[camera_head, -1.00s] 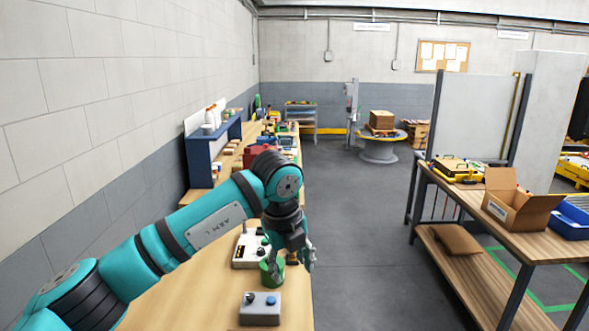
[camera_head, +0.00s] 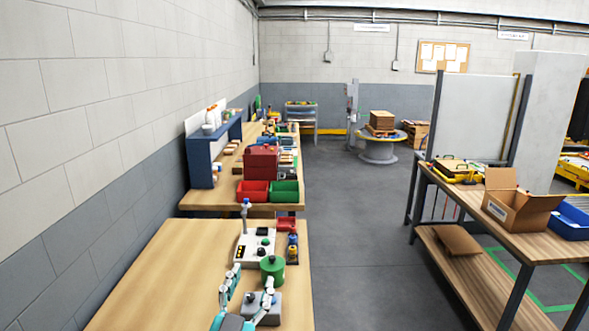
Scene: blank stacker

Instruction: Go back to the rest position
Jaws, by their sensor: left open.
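My left gripper (camera_head: 252,275) shows at the bottom of the head view, over the near workbench (camera_head: 170,270). Its two jointed fingers are spread apart, with nothing seen between them, and point away from me. A green cylindrical piece (camera_head: 272,266) stands just beyond the right finger. A grey button box (camera_head: 268,302) is partly hidden behind that finger. A white control box (camera_head: 254,245) with dark knobs stands farther back. My right gripper is not in view.
A red bin (camera_head: 252,191) and a green bin (camera_head: 284,192) stand on the farther bench. A second table (camera_head: 545,248) with an open cardboard box (camera_head: 517,207) is at the right. The floor (camera_head: 365,240) between is clear, and the near bench's left part is bare.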

